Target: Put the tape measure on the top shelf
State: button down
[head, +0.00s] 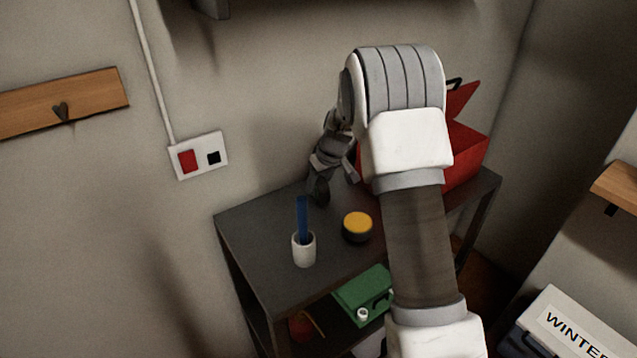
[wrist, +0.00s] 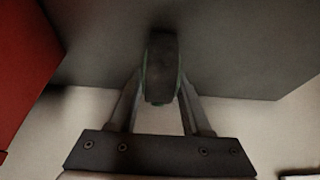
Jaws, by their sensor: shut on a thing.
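My gripper (head: 322,178) is at the back left of the dark grey shelf unit, by the wall. It is shut on a dark, rounded thing (head: 319,191), which I take to be the tape measure. In the wrist view the tape measure (wrist: 161,68) is seen edge-on between the fingers (wrist: 160,98), with thin green edges. It is at or just above the back part of the top shelf (head: 262,222). I cannot tell whether it touches the surface. My arm hides part of the shelf's right side.
A white cup (head: 304,251) with a blue stick and a round black thing with a yellow top (head: 357,227) stand on the top shelf. An open red toolbox (head: 468,155) stands at its right. A green box (head: 364,294) is lower down. The shelf's front left is clear.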

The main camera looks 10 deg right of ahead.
jog(key=shift+r, duration=0.1)
jog(key=shift+c, duration=1.8)
grip_release()
